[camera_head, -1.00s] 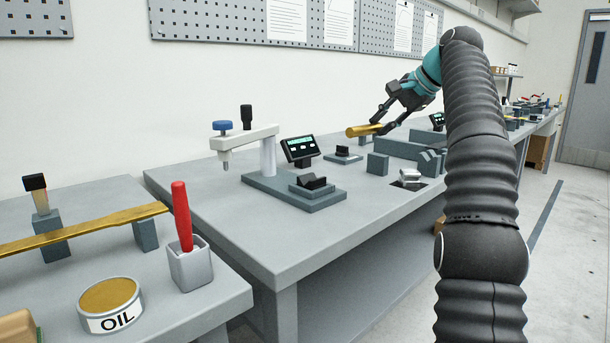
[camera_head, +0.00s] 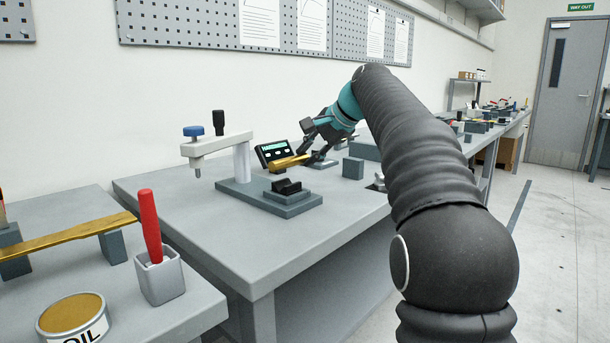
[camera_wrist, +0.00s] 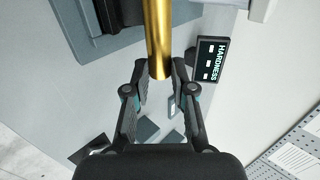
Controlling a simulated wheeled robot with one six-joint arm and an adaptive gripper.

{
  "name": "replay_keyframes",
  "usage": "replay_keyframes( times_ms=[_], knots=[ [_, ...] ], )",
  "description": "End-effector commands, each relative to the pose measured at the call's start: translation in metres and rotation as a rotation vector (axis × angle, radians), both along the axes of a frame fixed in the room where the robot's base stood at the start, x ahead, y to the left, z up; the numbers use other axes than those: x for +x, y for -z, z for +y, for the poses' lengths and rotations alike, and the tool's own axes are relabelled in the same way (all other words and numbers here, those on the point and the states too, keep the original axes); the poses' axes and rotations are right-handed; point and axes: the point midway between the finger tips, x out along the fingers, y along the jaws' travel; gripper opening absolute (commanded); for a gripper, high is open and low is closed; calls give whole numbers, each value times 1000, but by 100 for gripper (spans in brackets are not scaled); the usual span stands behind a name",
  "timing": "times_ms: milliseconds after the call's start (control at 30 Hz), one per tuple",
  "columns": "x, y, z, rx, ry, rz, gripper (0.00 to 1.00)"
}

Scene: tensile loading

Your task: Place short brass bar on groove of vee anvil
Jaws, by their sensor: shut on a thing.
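The short brass bar (camera_head: 288,162) is held in my gripper (camera_head: 308,152), above the bench and just above and behind the vee anvil in the head view. The bar also shows in the wrist view (camera_wrist: 158,35), gripped near one end and pointing away from the fingertips (camera_wrist: 160,72). The vee anvil (camera_head: 286,188) is a small black block on a grey stepped base (camera_head: 290,198). The bar is apart from it. In the wrist view a dark block (camera_wrist: 100,15) lies at the top left; the groove is hidden.
A tester with a white arm (camera_head: 220,148) and blue knob stands left of the anvil. A HARDNESS display (camera_head: 273,152) is close behind the bar, and beside it in the wrist view (camera_wrist: 208,60). A grey block (camera_head: 353,168) stands to the right. The bench front is clear.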

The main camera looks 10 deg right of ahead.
Motion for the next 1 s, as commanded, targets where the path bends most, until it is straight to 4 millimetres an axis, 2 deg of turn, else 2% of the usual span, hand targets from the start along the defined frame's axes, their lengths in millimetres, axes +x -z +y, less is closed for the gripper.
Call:
replay_keyframes(
  times_ms=[167,467,800,833,867,1000],
  knots=[
    [0,6,9,1,2,-2,0],
    [0,42,9,1,2,-2,0],
    [0,45,9,1,2,-2,0],
    [0,46,9,0,1,0,27],
    [0,46,9,0,1,0,34],
    [0,46,9,0,1,0,35]
  ],
)
